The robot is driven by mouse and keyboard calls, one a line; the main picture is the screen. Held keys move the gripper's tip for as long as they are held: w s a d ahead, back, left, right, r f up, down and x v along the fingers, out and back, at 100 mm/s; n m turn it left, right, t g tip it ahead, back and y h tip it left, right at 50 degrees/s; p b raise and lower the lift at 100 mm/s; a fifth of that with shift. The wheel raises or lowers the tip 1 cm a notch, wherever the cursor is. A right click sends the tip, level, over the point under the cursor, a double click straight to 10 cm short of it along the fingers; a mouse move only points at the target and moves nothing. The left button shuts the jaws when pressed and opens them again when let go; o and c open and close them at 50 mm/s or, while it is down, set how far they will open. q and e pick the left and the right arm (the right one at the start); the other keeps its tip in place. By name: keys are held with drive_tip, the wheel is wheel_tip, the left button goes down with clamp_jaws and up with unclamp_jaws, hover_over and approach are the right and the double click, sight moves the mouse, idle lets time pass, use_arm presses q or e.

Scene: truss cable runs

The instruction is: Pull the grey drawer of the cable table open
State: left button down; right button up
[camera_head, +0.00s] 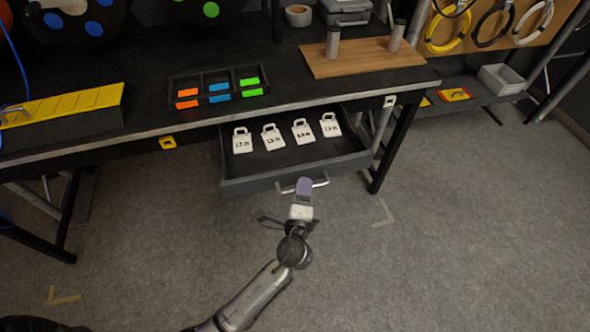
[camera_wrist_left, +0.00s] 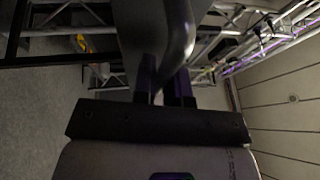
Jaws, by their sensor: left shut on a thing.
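The grey drawer (camera_head: 262,179) of the cable table (camera_head: 150,125) is open and sticks out from under the tabletop. Several white labelled tags with loop tops (camera_head: 273,137) lie inside it. A metal bar handle (camera_head: 320,183) runs along its front. My left gripper (camera_head: 304,186) is at the middle of that handle, shut on it. In the left wrist view the handle (camera_wrist_left: 180,35) passes between the fingers (camera_wrist_left: 166,90), close to the camera. My right gripper is not in view.
On the tabletop are a black divided tray (camera_head: 217,85) with coloured labels, a yellow ramp-like piece (camera_head: 65,107) and a wooden board (camera_head: 360,57) with two grey cylinders. A table leg (camera_head: 393,150) stands right of the drawer. The floor in front is clear.

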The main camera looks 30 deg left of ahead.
use_arm(q)
drive_tip(key=s+d, duration=0.2)
drive_tip(key=shift+s+d, duration=0.25)
drive_tip(key=shift+d, duration=0.15)
drive_tip(key=shift+s+d, duration=0.1)
drive_tip(key=c, duration=1.5)
unclamp_jaws()
drive_tip(key=shift+o, duration=0.3)
